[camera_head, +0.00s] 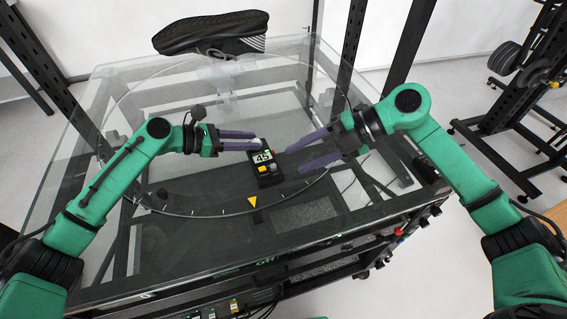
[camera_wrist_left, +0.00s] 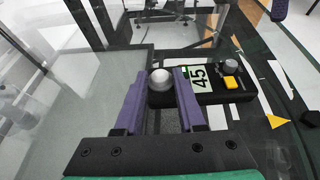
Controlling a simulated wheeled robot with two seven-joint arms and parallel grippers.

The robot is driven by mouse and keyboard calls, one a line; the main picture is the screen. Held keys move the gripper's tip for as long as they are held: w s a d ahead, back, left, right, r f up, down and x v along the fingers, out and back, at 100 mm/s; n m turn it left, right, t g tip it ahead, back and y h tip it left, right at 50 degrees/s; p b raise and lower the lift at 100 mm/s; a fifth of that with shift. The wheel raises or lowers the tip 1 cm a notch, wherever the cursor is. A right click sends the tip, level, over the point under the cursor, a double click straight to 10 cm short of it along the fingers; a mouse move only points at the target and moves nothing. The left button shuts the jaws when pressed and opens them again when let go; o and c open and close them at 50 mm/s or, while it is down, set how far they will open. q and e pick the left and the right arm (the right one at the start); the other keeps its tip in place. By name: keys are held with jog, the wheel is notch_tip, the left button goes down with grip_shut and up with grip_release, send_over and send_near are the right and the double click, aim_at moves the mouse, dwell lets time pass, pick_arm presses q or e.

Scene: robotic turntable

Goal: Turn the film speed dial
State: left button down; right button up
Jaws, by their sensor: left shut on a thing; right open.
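A small black control box (camera_head: 261,182) with a white "45" label (camera_head: 262,157) sits on the clear glass top. It carries a rounded silver knob (camera_wrist_left: 160,79) at one end, a yellow button (camera_wrist_left: 231,82) and a smaller grey knob (camera_wrist_left: 230,66) at the other. I cannot tell for certain which control is the film speed dial. My left gripper (camera_head: 257,140) reaches in from the left, its purple fingers on either side of the silver knob and shut on it. My right gripper (camera_head: 292,160) is open and empty, just right of the box.
A black shoe (camera_head: 212,33) stands on a clear support at the back of the glass table (camera_head: 110,110). A yellow triangle (camera_head: 252,202) marks the curved front edge. Dark posts rise behind the table. A weight rack (camera_head: 505,110) stands at the right.

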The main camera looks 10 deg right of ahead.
aim_at(274, 166)
jog(key=d+m+t, duration=0.1)
jog(key=d+m, duration=0.1)
jog(key=m, duration=0.2)
jog(key=d+f+m+y, duration=0.1)
jog(key=d+m, duration=0.1)
jog(key=m, duration=0.2)
jog(key=d+m+t, duration=0.1)
jog(key=m, duration=0.4)
jog(key=shift+d+f+t+y, duration=0.25)
jog(key=shift+d+t+y, duration=0.05)
jog(key=shift+d+y, duration=0.1)
jog(key=m, duration=0.1)
jog(key=d+m, duration=0.1)
jog(key=shift+m+t, duration=0.3)
jog(key=x, duration=1.2)
grip_shut()
